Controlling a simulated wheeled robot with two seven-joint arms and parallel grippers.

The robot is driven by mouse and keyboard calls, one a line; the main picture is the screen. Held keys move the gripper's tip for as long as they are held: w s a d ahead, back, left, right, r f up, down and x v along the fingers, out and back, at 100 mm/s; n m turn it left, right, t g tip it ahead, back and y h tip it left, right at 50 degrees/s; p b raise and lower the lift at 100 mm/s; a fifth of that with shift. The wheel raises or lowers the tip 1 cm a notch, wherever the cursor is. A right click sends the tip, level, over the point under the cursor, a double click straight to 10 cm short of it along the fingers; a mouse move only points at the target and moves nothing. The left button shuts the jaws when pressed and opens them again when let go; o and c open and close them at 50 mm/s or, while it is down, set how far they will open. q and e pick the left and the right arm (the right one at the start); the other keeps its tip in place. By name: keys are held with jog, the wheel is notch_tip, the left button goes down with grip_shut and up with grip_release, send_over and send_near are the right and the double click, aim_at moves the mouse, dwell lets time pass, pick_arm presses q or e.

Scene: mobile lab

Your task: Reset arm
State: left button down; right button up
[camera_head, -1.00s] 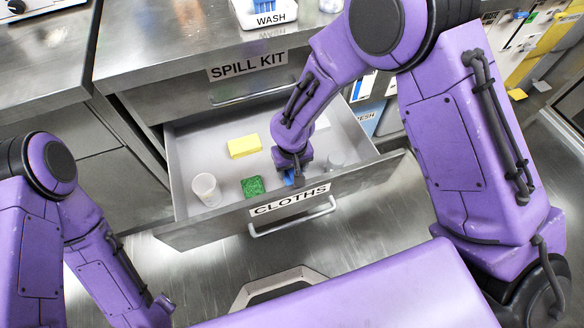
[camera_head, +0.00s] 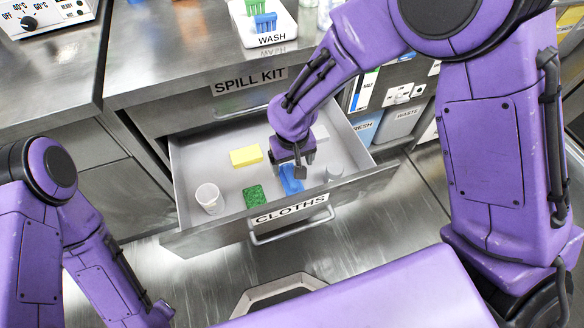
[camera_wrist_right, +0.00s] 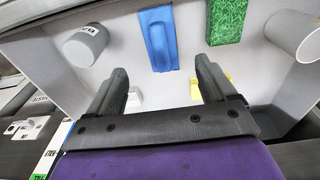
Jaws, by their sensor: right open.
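My right gripper (camera_head: 297,172) is above the open CLOTHS drawer (camera_head: 222,222), pointing down into it. In the right wrist view its two fingers (camera_wrist_right: 162,72) stand wide apart with nothing between them. A flat blue item (camera_head: 290,180) lies on the drawer floor by the gripper; it shows whole beyond the fingertips in the wrist view (camera_wrist_right: 158,38), apart from them. My left arm (camera_head: 100,250) is folded at the lower left, and its gripper is out of the picture.
The drawer also holds a yellow sponge (camera_head: 246,156), a green scrubber (camera_head: 257,198), a white cup (camera_head: 209,198) and a pale cylinder (camera_head: 333,173). Above it are the SPILL KIT drawer (camera_head: 200,124) and a counter with a WASH tray (camera_head: 283,30). Bins stand at right.

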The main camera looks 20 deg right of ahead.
jog(key=shift+s+r, duration=0.1)
jog(key=shift+r, duration=1.2)
jog(key=shift+r+p, duration=0.1)
jog(key=shift+p, duration=0.2)
